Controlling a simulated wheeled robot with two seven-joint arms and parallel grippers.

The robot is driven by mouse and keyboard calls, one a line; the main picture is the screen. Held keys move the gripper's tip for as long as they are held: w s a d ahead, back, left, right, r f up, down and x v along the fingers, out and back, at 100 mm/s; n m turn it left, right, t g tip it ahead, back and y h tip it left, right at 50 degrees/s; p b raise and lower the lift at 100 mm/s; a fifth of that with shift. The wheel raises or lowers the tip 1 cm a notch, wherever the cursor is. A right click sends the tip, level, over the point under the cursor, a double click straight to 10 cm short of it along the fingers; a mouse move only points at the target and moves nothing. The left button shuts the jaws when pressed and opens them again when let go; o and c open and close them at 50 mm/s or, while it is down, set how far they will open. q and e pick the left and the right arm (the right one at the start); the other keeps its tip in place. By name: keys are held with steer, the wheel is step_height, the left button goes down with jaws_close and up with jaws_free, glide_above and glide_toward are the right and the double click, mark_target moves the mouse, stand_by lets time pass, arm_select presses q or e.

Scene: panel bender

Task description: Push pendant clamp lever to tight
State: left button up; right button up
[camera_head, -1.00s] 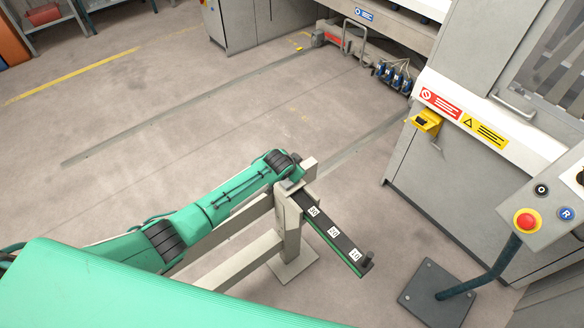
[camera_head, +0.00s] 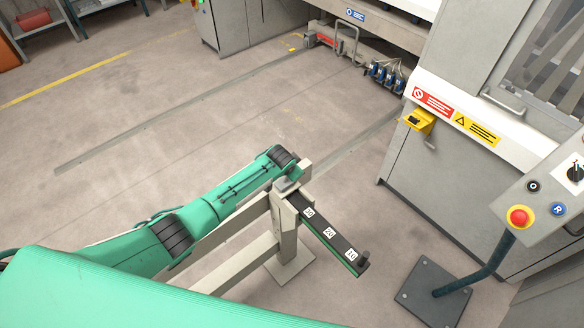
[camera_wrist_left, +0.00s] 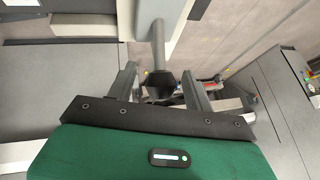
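The control pendant (camera_head: 548,205) stands at the right edge of the head view, with a red stop button (camera_head: 519,217), a blue R button and a black selector. Its dark bent post (camera_head: 478,278) rises from a floor plate. I cannot pick out a clamp lever for certain in the head view. In the left wrist view my left gripper (camera_wrist_left: 162,85) has its two grey fingers apart. A dark tapered knob (camera_wrist_left: 160,84) on a grey rod (camera_wrist_left: 158,42) shows between them; contact is unclear, and I cannot tell whether it is the lever. My right gripper is out of view.
A pale stand (camera_head: 289,228) with a numbered gauge bar (camera_head: 328,233) is beside my left forearm, left of the pendant. The machine cabinet (camera_head: 440,180) with a yellow box (camera_head: 419,121) stands behind the pendant. Floor at left is open.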

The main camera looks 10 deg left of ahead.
arm_select(q)
steer(key=shift+s+r, duration=0.2)
steer(key=shift+r, duration=0.2)
steer(key=b+v, duration=0.2)
steer(key=v, duration=1.1)
steer(key=shift+f, duration=0.1)
